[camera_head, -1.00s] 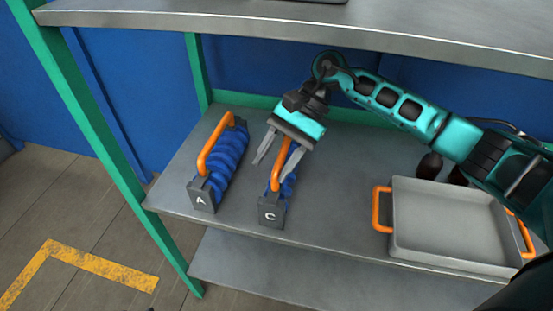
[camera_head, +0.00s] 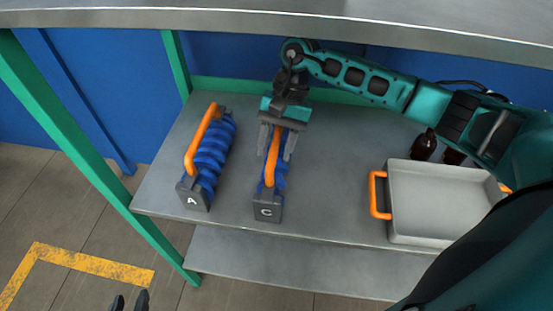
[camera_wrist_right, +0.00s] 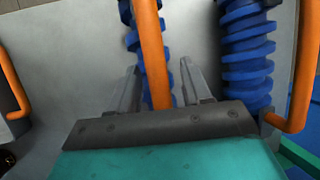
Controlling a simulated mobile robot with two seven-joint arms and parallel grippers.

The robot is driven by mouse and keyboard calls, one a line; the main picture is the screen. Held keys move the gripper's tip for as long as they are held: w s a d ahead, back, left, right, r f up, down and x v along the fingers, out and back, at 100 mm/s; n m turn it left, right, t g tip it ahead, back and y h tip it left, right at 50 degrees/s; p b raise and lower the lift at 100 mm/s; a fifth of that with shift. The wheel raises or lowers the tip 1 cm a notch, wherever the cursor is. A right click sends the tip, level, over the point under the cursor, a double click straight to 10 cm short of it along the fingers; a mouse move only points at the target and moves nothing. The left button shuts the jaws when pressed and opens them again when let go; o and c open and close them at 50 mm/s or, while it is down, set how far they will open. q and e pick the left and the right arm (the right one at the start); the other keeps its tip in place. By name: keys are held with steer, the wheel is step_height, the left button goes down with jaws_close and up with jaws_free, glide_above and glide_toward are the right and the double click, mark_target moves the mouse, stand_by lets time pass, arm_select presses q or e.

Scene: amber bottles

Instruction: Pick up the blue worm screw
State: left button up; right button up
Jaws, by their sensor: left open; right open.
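Two blue worm screws with orange handles and dark end blocks lie on the grey shelf: one marked A (camera_head: 213,155) at left, one marked C (camera_head: 281,177) to its right. My right gripper (camera_head: 275,157) is open above the C screw, its fingers on either side of the orange handle. In the right wrist view, the handle (camera_wrist_right: 152,50) runs between the open fingertips (camera_wrist_right: 159,68), with the C screw (camera_wrist_right: 131,40) behind it and the A screw (camera_wrist_right: 247,50) to the right. My left gripper (camera_head: 130,302) shows only as two dark, parted tips at the bottom edge.
A grey tray (camera_head: 440,233) with orange handles stands on the shelf at right. Dark amber bottles (camera_head: 423,146) stand behind it, partly hidden by my right arm. A green post (camera_head: 85,150) borders the shelf at left, and an upper shelf (camera_head: 300,22) crosses above.

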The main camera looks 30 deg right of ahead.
steer(key=shift+f, duration=0.1)
steer(key=shift+c, duration=0.2)
jaws_close()
steer(key=shift+w, duration=0.1)
stand_by(0.4)
